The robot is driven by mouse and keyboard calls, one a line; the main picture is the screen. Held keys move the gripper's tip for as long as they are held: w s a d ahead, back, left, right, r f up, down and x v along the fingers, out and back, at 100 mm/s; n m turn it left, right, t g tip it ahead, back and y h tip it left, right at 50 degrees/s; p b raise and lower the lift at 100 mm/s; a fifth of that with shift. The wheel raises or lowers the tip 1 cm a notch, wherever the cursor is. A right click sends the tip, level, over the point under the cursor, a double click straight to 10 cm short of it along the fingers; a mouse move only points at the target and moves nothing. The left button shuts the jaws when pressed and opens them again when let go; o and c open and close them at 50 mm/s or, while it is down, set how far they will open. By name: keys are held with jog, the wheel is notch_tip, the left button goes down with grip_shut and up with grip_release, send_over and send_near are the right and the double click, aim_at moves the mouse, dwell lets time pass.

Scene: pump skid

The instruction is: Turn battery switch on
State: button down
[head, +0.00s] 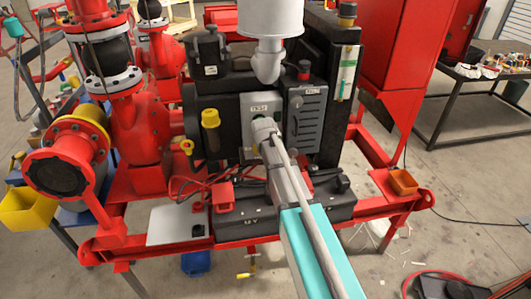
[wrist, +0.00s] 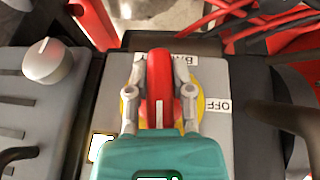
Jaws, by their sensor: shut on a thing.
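The battery switch is a red handle (wrist: 160,85) on a round yellow disc, set on a grey plate, in the wrist view. The handle lies lengthwise up and down the picture, with a white line on its near part. My gripper (wrist: 160,95) is shut on it, one grey finger on each side. An OFF label (wrist: 217,106) sits right of the disc. A second label above the handle is partly hidden by it, and a white patch shows at the lower left. In the head view my arm reaches to the engine's grey front panel (head: 247,106) and hides the handle.
In the wrist view a grey panel with a round knob (wrist: 47,60) stands close on the left, and a dark hose (wrist: 285,118) runs at the right. In the head view a slotted grey box (head: 307,120) is right of my arm. A battery (head: 230,218) lies below.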

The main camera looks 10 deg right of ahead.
jog(key=shift+y, duration=0.6)
jog(key=c, duration=0.5)
grip_release()
jog(key=shift+f+h, duration=0.1)
jog(key=shift+h, duration=0.5)
